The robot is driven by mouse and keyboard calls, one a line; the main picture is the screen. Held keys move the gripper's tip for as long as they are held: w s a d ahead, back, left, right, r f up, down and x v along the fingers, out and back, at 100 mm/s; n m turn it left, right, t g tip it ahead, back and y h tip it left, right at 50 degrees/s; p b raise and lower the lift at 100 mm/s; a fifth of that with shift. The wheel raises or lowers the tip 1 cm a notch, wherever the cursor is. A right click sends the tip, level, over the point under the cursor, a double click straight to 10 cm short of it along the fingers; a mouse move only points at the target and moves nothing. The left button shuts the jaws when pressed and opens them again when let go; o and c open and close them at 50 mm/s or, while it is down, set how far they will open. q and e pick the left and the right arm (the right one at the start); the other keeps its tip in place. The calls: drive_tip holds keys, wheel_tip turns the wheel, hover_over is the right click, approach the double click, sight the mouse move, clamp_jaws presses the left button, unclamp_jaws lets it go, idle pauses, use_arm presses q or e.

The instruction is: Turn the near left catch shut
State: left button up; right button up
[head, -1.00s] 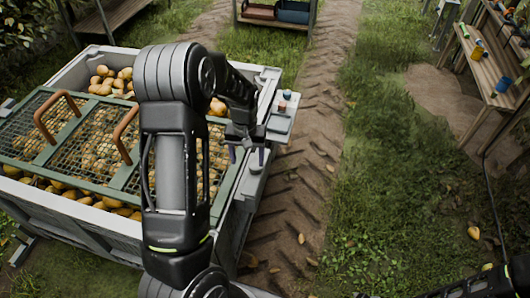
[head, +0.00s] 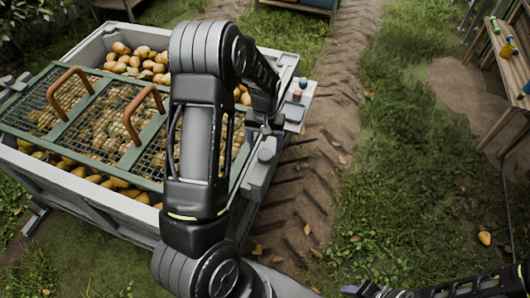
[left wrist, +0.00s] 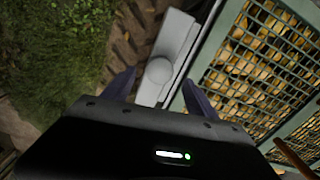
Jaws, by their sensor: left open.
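A large grey crate (head: 110,207) full of pears carries a green-framed mesh lid (head: 105,150) with two brown handles. A grey catch with a round knob (head: 265,155) sits on the crate's right edge beside the lid. In the left wrist view the catch (left wrist: 158,70) shows as a round knob on a pale bar, next to the lid frame (left wrist: 205,50). My left gripper (left wrist: 160,88) is open, one finger on each side of the knob in that picture; contact cannot be told.
Another grey fitting (head: 15,82) sits at the crate's left edge. A small shelf with coloured knobs (head: 297,100) juts from the right side. A wooden bench (head: 500,70) stands at the far right.

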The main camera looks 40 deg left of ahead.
sight(265, 154)
use_arm(q)
wheel_tip(265, 154, down, 5)
drive_tip(key=shift+f, duration=0.1)
idle(0.3)
clamp_jaws()
idle(0.6)
